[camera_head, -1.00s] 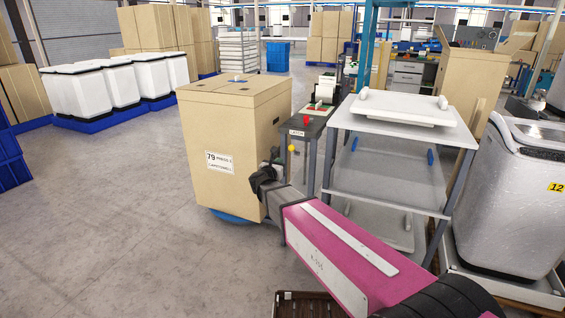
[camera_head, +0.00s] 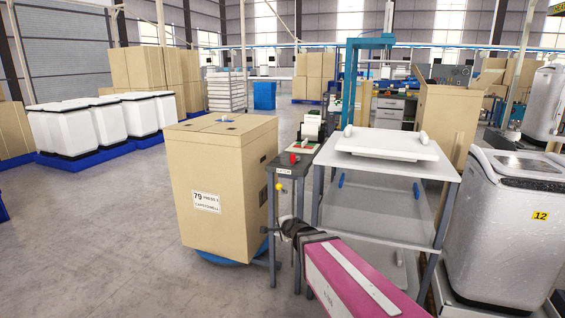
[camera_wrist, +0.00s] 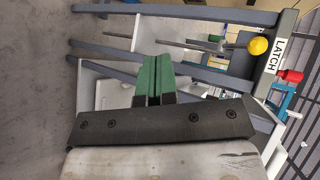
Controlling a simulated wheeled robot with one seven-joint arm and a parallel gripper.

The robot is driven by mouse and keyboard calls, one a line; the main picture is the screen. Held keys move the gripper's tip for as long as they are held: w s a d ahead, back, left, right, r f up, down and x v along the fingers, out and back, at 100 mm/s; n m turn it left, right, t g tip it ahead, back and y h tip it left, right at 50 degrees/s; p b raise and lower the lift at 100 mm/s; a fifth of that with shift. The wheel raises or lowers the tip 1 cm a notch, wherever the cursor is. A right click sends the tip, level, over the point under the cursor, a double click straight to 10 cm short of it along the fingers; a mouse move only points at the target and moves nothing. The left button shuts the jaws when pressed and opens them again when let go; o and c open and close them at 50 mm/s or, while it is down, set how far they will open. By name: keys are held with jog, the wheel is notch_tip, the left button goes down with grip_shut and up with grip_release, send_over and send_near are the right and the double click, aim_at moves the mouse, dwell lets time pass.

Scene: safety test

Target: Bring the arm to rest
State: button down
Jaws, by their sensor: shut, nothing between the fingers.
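My gripper (camera_head: 274,231) shows small and dark at the end of my pink arm in the head view, low in the picture, just in front of the latch stand and right of the large carton. In the wrist view my gripper (camera_wrist: 153,78) has two green fingers side by side and touching, with nothing between them. The latch stand (camera_head: 287,172) is a grey table with a "LATCH" label. Its yellow ball (camera_head: 279,186) and red knob (camera_head: 293,158) are above my gripper in the head view. The yellow ball (camera_wrist: 258,46) also shows right of the fingers in the wrist view.
A large carton (camera_head: 215,175) stands left of my gripper on a blue base. A grey shelf rack (camera_head: 375,210) is close on the right, partly behind my arm. A white tub marked 12 (camera_head: 495,245) stands farther right.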

jog(key=s+d+f+n+g+h, duration=0.2)
jog(key=s+d+f+n+g, duration=0.2)
jog(key=s+d, duration=0.5)
jog(key=s+d+f+n+g+h, duration=0.3)
jog(key=s+d+f+n+g, duration=0.2)
jog(key=s+d+n+g, duration=0.2)
jog(key=s+d+n, duration=0.2)
jog(key=d, duration=0.1)
jog(key=shift+s+d+f, duration=0.2)
jog(key=shift+s+d, duration=0.05)
jog(key=shift+d, duration=0.15)
